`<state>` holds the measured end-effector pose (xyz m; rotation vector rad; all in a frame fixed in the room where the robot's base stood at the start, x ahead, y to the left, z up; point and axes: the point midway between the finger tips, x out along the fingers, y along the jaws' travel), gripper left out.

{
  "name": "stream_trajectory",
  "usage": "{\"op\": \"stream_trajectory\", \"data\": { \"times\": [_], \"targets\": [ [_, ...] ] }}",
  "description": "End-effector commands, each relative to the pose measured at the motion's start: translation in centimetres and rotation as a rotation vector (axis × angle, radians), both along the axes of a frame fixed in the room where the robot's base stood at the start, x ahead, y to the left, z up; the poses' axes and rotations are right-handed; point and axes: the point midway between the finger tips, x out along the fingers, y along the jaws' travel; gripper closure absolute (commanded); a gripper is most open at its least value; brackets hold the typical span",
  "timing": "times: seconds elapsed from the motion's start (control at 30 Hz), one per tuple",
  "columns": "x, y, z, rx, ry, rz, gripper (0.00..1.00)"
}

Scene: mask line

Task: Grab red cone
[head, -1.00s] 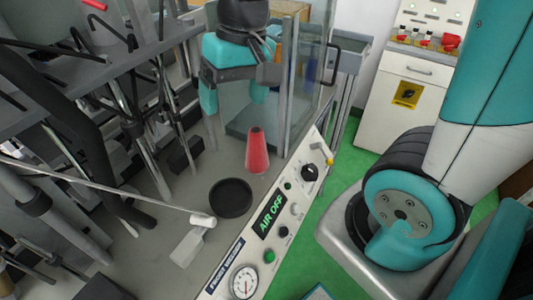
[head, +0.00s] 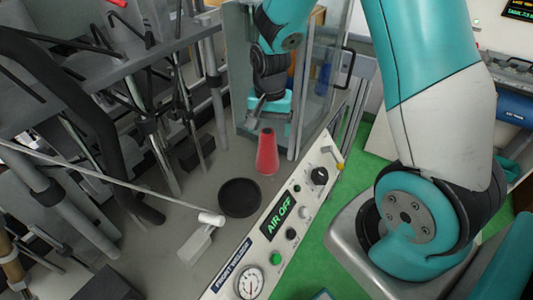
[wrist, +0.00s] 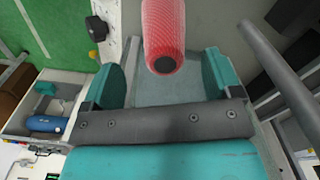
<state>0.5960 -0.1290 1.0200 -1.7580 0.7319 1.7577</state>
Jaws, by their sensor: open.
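The red cone (head: 267,152) stands upright on the grey bench in the head view, its narrow end up. It also shows at the top of the wrist view (wrist: 164,28), its small end with a dark opening facing the space between my jaws. My gripper (head: 262,118) is open and empty, just above and behind the cone in the head view. In the wrist view the teal fingers (wrist: 161,78) are spread wide, one on each side of the cone's line. The cone appears beyond the fingertips, not gripped.
A round black dish (head: 240,197) lies beside the cone. The sloped control panel (head: 290,215), reading AIR OFF, borders the bench at right. A clear glass enclosure (head: 318,80) stands around my wrist. Metal rods and a grey frame crowd the left.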

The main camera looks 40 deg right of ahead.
Motion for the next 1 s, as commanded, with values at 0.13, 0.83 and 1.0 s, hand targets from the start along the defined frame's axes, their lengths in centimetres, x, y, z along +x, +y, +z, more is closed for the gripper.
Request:
{"op": "stream_trajectory", "data": {
  "times": [0.13, 0.83, 1.0],
  "targets": [
    [0.0, 0.1, -1.0, 0.0, 0.004, 0.0, 0.16],
    [0.2, 0.4, -5.3, 0.0, 0.0, 0.0, 0.41],
    [0.2, 0.4, -5.3, 0.0, 0.0, 0.0, 0.76]
  ]
}}
